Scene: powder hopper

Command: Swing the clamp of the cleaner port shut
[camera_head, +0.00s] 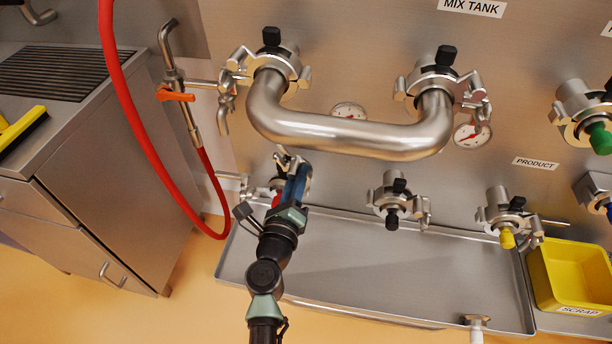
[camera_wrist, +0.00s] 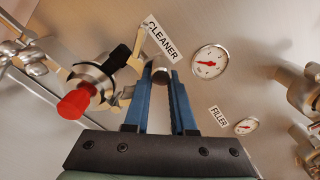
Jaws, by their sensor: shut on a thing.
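The cleaner port shows in the wrist view with a red cap (camera_wrist: 76,101) on its end, left of my gripper (camera_wrist: 161,78). Its metal clamp (camera_wrist: 128,92) reaches from the port's collar toward my fingers, with a black knob beside it. My blue fingers are shut on a rounded metal end of the clamp. The CLEANER label (camera_wrist: 162,38) is on the panel just beyond the fingertips. In the head view my gripper (camera_head: 296,170) is at the lower-left port (camera_head: 262,192) and hides much of it. How far the clamp stands open is hard to tell.
A large bent pipe (camera_head: 350,133) joins two upper ports above my gripper. A red hose (camera_head: 139,130) hangs at the left by the steel cabinet (camera_head: 110,170). A shallow steel tray (camera_head: 380,270) lies below. Ports with black and yellow caps are to the right.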

